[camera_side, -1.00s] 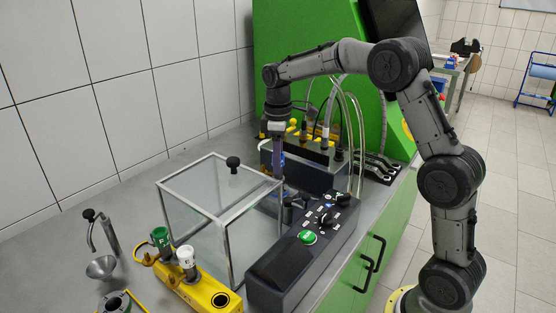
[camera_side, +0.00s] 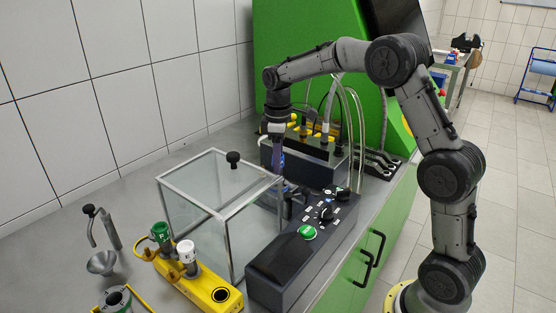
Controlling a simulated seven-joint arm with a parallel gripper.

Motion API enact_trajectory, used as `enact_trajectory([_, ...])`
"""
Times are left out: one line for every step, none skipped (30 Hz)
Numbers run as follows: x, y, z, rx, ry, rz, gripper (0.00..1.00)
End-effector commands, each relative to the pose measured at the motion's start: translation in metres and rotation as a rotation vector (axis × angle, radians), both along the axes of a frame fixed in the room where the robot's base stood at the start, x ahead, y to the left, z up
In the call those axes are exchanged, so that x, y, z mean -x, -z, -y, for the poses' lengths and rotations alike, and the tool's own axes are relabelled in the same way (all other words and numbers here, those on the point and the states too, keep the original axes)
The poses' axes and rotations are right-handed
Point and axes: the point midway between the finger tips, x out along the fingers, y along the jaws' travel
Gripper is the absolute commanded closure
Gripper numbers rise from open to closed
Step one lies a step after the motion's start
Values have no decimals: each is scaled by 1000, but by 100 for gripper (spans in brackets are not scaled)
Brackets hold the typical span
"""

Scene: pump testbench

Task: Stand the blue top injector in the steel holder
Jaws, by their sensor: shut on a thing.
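My gripper (camera_side: 276,138) points down behind the glass box, near the pump bench's dark block. It is shut on a slim blue-violet piece (camera_side: 279,160), which looks like the blue top injector; its lower end is hard to make out at this size. Below it, a dark clamp-like fitting with a bluish part (camera_side: 291,188) stands behind the control panel. I cannot tell whether the injector touches it. I cannot make out the steel holder for certain.
The glass box (camera_side: 218,200) with a black knob stands in front of my gripper. A control panel (camera_side: 305,240) lies to its right. A yellow rack (camera_side: 205,287) holds injectors with green and white tops. Hoses (camera_side: 350,120) hang close to the right of the gripper.

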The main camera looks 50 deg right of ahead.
Motion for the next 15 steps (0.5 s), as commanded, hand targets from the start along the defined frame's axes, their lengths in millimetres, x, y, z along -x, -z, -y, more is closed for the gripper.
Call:
enact_trajectory([0,-1,0,1,0,3,100])
enact_trajectory([0,-1,0,1,0,3,100])
enact_trajectory([0,-1,0,1,0,3,100])
enact_trajectory([0,-1,0,1,0,3,100])
enact_trajectory([0,-1,0,1,0,3,100])
enact_trajectory([0,-1,0,1,0,3,100])
enact_trajectory([0,-1,0,1,0,3,100])
enact_trajectory([0,0,0,1,0,3,100])
enact_trajectory([-1,0,0,1,0,3,100])
enact_trajectory([0,0,0,1,0,3,100])
enact_trajectory([-1,1,0,1,0,3,100])
enact_trajectory([-1,1,0,1,0,3,100])
enact_trajectory([-1,1,0,1,0,3,100])
enact_trajectory([-1,2,0,1,0,3,100])
enact_trajectory([-1,2,0,1,0,3,100])
